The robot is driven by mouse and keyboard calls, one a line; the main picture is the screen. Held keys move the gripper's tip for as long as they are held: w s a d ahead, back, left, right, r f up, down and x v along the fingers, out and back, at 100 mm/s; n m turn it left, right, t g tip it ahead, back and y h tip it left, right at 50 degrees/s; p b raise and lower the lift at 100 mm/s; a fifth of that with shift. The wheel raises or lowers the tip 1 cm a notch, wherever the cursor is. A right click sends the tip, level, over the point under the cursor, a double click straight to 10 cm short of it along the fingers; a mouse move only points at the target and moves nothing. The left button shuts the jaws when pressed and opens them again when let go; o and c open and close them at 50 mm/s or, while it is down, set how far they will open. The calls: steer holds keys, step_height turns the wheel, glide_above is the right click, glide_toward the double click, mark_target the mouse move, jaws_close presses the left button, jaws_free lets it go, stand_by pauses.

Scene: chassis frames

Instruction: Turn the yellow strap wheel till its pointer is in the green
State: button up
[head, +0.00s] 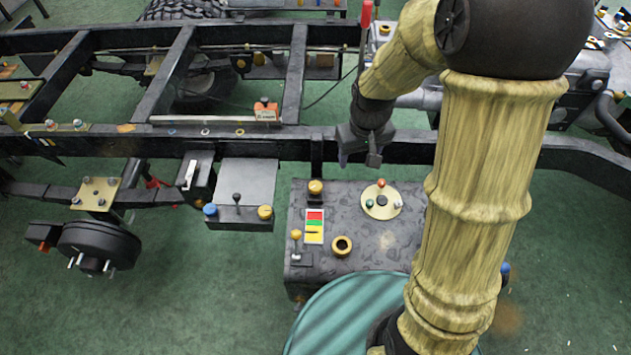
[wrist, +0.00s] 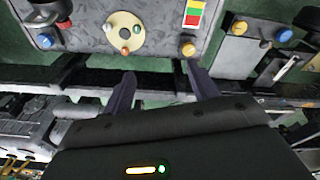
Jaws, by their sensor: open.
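A grey speckled tank (head: 300,265) on the chassis carries several yellow parts. One is a yellow ring with a dark centre (head: 342,246); another is a round yellow knob (head: 316,187), also in the wrist view (wrist: 188,50). A pale yellow disc (head: 381,200) has a dark hub and small coloured knobs; it shows in the wrist view (wrist: 110,38). I cannot tell which is the strap wheel. A card with red, green and yellow bands (head: 314,227) lies left of the ring. No pointer is clear. My gripper (head: 358,158) is open and empty near the frame rail, behind the disc.
A dark chassis rail (head: 240,146) runs behind the tank. A grey box (head: 245,180) with blue and yellow knobs hangs at left. A small yellow-topped lever (head: 296,236) stands beside the card. An orange block (head: 265,108) sits on the frame.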

mark_target(315, 185)
steer(key=w+a+f+n+g, duration=0.1)
steer(key=w+a+f+n, duration=0.2)
steer(key=w+a+f, duration=0.4)
steer(key=w+a, duration=0.2)
steer(key=a, duration=0.1)
steer(key=shift+n+p, duration=0.4)
steer(key=shift+d, duration=0.1)
step_height(315, 185, down, 17)
steer(key=shift+f, duration=0.2)
steer(key=c, duration=1)
